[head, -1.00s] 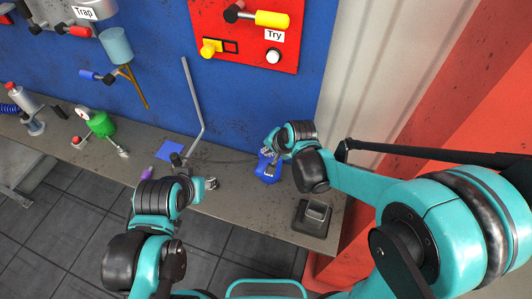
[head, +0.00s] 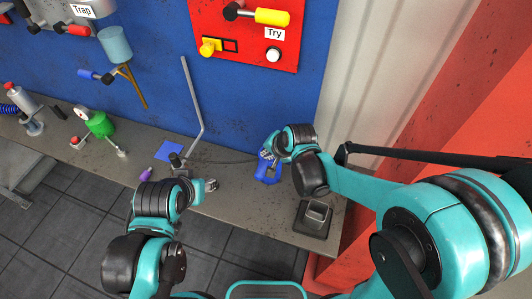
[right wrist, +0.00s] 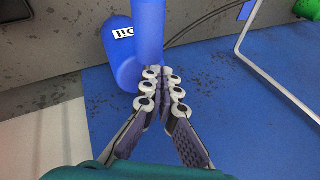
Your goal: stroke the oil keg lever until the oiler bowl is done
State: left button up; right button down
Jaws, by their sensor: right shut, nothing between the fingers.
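A blue keg-like body (right wrist: 122,62) with a white label stands by my right gripper. In the head view its blue parts (head: 268,174) show just below that gripper. A blue upright cylinder (right wrist: 148,32), which looks like the lever grip, stands just beyond my fingertips. My right gripper (head: 268,155) is shut and empty; it also shows in the right wrist view (right wrist: 161,90). A pale blue bowl (head: 115,44) is mounted on the wall at upper left; its fill level is unclear. My left gripper (head: 210,184) is over the bench front, its jaws too small to read.
A bent grey rod (head: 193,105) rises from the bench between my grippers. A red panel (head: 246,30) is above.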

jog(key=shift+s+f+b, duration=0.1)
jog(key=shift+f+b, duration=0.2)
jog(key=shift+f, duration=0.1)
jog(key=shift+r, duration=0.15)
dwell(0.4)
jog(key=shift+w+d+r+p, duration=0.1)
jog(key=shift+w+r+p, duration=0.15)
jog(key=shift+r+p, duration=0.6)
jog(key=shift+w+d+r+p, duration=0.1)
jog(key=shift+w+r+p, duration=0.15)
jog(key=shift+r+p, duration=0.55)
jog(key=shift+w+r, duration=0.15)
jog(key=shift+r, duration=0.25)
jog(key=shift+r, duration=0.1)
jog(key=r+p, duration=0.1)
jog(key=w+r+p, duration=0.1)
jog(key=r, duration=0.2)
jog(key=shift+w+d+r+p, duration=0.25)
jog(key=shift+w+p, duration=0.05)
jog(key=shift+p, duration=0.1)
dwell(0.4)
